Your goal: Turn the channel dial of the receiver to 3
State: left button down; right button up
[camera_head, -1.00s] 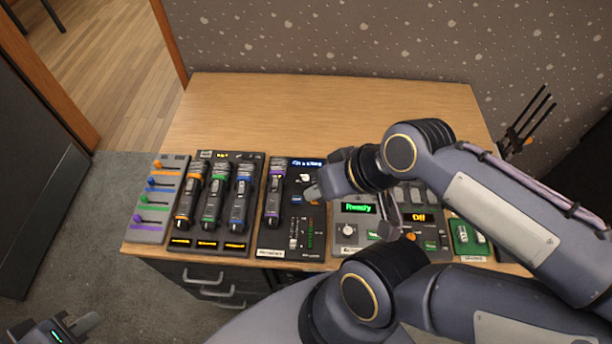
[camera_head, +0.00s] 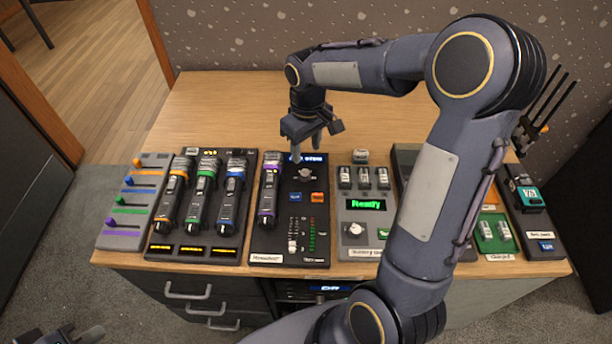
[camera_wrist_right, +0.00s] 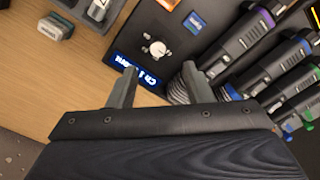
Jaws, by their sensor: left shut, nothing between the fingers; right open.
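The receiver (camera_head: 288,225) is a dark panel near the middle of the desk, with a lit blue display at its top edge. In the right wrist view the display (camera_wrist_right: 136,70) seems to read "CH 1", upside down. The silver channel dial (camera_head: 305,174) sits just below the display; it also shows in the right wrist view (camera_wrist_right: 157,48). My right gripper (camera_head: 315,145) is open above the receiver's far edge, its fingers (camera_wrist_right: 160,72) pointing toward the dial, apart from it. My left gripper (camera_head: 75,338) is shut and empty at the bottom left, partly cut off.
A microphone (camera_head: 268,195) lies on the receiver's left side, and a rack of several microphones (camera_head: 205,195) stands further left. A panel with a green "Ready" display (camera_head: 366,204) is to the right. The back of the desk (camera_head: 220,110) is clear. My right arm hides part of the right side.

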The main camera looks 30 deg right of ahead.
aim_at(305, 172)
jog(key=shift+w+f, duration=0.25)
jog(key=shift+f, duration=0.2)
jog(key=shift+w+f, duration=0.2)
jog(key=shift+f, duration=0.25)
notch_tip(305, 172, down, 7)
jog(key=shift+f+b, duration=0.2)
jog(key=shift+b, duration=0.1)
jog(key=c, duration=1)
